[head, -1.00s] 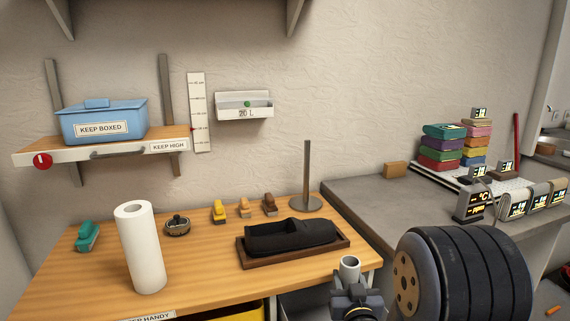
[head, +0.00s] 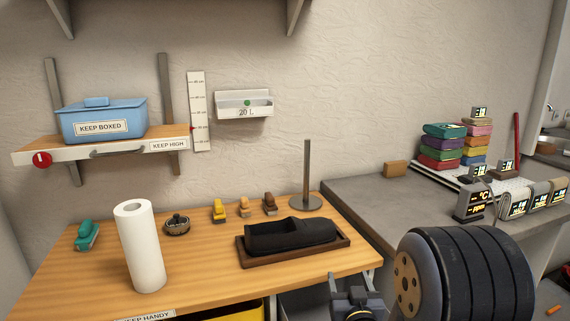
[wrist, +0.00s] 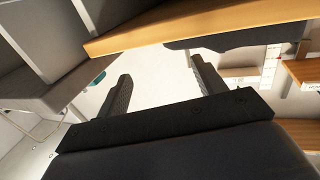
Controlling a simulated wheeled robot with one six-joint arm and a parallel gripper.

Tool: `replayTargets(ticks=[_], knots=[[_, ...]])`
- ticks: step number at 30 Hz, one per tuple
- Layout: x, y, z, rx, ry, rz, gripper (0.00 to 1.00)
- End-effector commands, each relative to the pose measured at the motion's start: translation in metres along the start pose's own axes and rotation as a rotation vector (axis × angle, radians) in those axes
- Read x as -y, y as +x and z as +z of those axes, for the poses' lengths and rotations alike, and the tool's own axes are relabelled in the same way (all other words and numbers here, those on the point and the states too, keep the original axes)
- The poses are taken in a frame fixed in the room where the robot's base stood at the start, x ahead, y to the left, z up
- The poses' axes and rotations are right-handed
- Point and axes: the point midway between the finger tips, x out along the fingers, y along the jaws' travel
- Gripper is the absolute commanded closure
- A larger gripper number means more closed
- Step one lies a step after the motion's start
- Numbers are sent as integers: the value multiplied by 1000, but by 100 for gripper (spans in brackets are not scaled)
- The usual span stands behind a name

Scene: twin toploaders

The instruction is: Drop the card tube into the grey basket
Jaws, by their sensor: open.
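The card tube does not show in either view now. A grey surface (head: 302,304) shows under the bench front, beside a yellow bin. I cannot tell whether it is the grey basket.
The wooden bench (head: 205,270) holds a paper roll (head: 141,245), a dark tray (head: 242,258) with a black item, and an upright post (head: 306,178). A grey counter (head: 375,205) stands to the right. The yellow bin (head: 240,314) is below. In the wrist view, the bench edge (wrist: 190,25) is close.

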Motion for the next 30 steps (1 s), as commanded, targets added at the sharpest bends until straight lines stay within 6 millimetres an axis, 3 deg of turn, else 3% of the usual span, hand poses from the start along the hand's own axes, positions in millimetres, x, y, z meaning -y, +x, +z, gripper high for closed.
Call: replayTargets(ticks=[15,21,30], knots=[[0,-88,1,0,0,0,34],[0,-101,0,0,0,0,34],[0,-99,0,1,0,0,34]])
